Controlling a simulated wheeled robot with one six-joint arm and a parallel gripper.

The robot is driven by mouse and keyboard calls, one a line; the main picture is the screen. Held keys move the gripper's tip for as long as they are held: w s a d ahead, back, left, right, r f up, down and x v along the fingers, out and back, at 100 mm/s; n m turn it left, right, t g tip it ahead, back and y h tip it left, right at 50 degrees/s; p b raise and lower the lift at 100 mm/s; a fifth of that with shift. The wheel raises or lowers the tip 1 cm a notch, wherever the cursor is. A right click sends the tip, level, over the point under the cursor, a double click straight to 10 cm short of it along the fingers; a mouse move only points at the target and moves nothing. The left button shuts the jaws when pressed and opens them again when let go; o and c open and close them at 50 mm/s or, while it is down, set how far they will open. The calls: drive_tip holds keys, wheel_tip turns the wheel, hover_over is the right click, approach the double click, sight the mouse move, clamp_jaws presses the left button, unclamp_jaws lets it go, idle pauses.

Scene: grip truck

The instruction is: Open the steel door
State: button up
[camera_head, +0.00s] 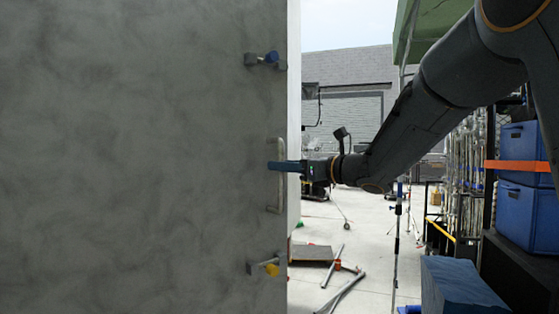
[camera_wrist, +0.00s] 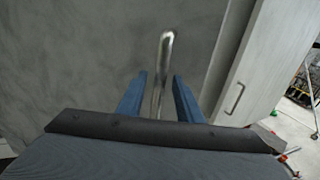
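The grey steel door (camera_head: 130,160) fills the left of the head view and the back of the wrist view (camera_wrist: 80,50). Its upright metal bar handle (camera_head: 280,199) is near the door's right edge. The handle also shows in the wrist view (camera_wrist: 165,48). My gripper (camera_head: 272,165) reaches the handle from the right, at about its mid-height. In the wrist view its two blue fingers (camera_wrist: 160,86) are apart, one on each side of the bar, with gaps showing. Contact with the bar cannot be made out.
A pale post (camera_head: 294,110) borders the door. Metal poles (camera_head: 345,290) lie on the floor outside. Blue crates (camera_head: 526,205) stand at the right.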

drive_tip(key=shift+w+a, duration=0.45)
clamp_jaws()
drive_tip(key=shift+a, duration=0.1)
